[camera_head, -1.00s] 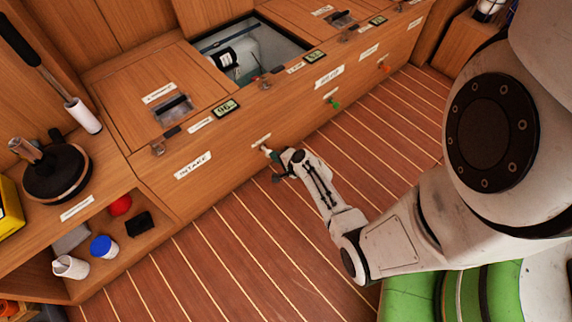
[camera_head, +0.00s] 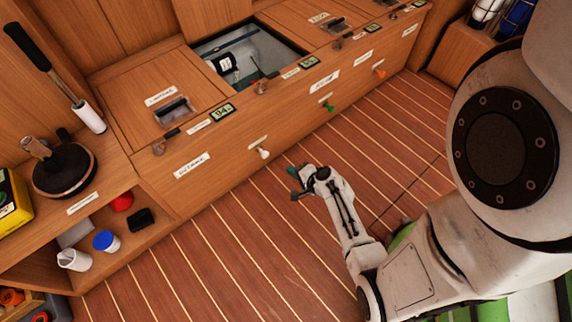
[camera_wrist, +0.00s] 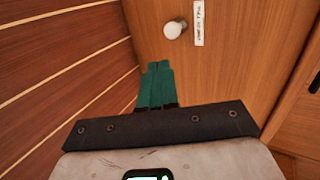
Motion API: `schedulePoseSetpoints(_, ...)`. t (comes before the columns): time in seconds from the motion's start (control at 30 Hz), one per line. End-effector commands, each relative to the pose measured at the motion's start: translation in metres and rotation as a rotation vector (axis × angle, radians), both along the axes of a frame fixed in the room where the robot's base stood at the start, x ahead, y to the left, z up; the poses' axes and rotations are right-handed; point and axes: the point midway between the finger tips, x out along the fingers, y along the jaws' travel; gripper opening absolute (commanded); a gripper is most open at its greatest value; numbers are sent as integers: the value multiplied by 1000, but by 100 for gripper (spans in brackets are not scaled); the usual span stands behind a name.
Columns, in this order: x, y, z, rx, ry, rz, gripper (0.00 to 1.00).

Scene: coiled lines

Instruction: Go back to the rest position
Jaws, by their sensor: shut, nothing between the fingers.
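My gripper (camera_head: 296,183) is in front of the wooden cabinet (camera_head: 225,165), above the striped floor. In the wrist view its green fingers (camera_wrist: 156,86) are together with nothing between them. A white knob (camera_head: 264,153) is on the cabinet front, up and left of my gripper and apart from it. The knob also shows in the wrist view (camera_wrist: 174,29), beyond the fingertips and beside a small label.
A green knob (camera_head: 328,106) and an orange knob (camera_head: 379,72) sit farther along the cabinet front. An open hatch (camera_head: 207,47) is in the cabinet top. A shelf at left holds a blue-lidded cup (camera_head: 106,241). The striped floor (camera_head: 225,255) is clear.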

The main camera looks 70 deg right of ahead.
Motion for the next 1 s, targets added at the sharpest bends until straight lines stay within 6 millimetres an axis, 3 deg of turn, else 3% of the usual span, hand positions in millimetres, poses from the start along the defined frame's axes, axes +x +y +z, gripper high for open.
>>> schedulePoseSetpoints(0.3,-12,6,8,-1,0,1,0)
schedulePoseSetpoints(0.47,-12,6,8,-1,0,1,0)
schedulePoseSetpoints(0.57,-1,17,13,-20,20,81,0)
schedulePoseSetpoints(0.67,20,47,25,-64,75,274,0)
schedulePoseSetpoints(0.8,42,107,48,-169,210,661,0)
schedulePoseSetpoints(1.0,32,178,83,-344,452,1166,0)
